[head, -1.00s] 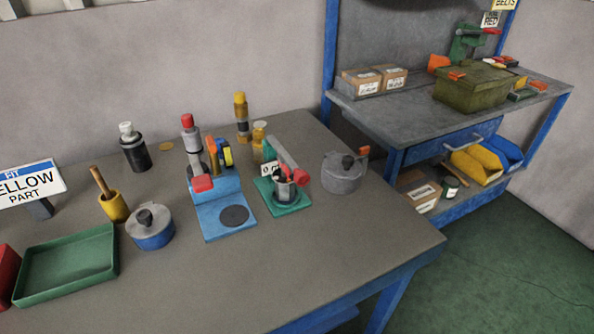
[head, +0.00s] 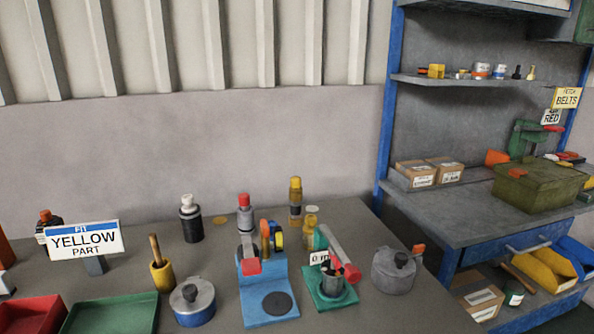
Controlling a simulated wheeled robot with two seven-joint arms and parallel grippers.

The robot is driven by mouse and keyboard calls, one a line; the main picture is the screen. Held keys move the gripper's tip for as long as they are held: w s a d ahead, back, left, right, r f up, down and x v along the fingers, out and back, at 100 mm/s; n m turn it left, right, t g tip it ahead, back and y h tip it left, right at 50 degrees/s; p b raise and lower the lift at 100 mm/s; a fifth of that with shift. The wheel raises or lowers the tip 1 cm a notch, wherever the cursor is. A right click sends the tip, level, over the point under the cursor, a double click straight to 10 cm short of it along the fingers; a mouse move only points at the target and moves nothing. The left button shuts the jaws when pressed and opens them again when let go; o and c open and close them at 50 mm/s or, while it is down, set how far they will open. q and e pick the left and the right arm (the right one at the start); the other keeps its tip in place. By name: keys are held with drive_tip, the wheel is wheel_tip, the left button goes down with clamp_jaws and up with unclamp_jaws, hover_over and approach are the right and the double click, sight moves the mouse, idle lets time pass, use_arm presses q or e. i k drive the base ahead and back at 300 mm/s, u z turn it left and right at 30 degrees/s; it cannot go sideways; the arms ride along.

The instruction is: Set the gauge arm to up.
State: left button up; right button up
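On the table stands a green-based device (head: 318,303) with a small white label (head: 319,258), partly cut by other parts. A light arm with a red end (head: 341,250) slants from its upper left down to the right, over a dark cup (head: 332,282). Left of it stands a blue-based device (head: 266,316) with a round dark disc and a red block (head: 251,267) at its front. I cannot tell for certain which of these carries the gauge arm. Neither of my grippers is in view.
A green tray (head: 110,316) and a red tray (head: 30,316) lie at the left. A workbench (head: 450,214) stands at the right.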

sight(353, 275)
drive_tip(key=z, duration=1.65)
drive_tip(key=k, duration=0.6)
drive_tip(key=u, duration=1.1)
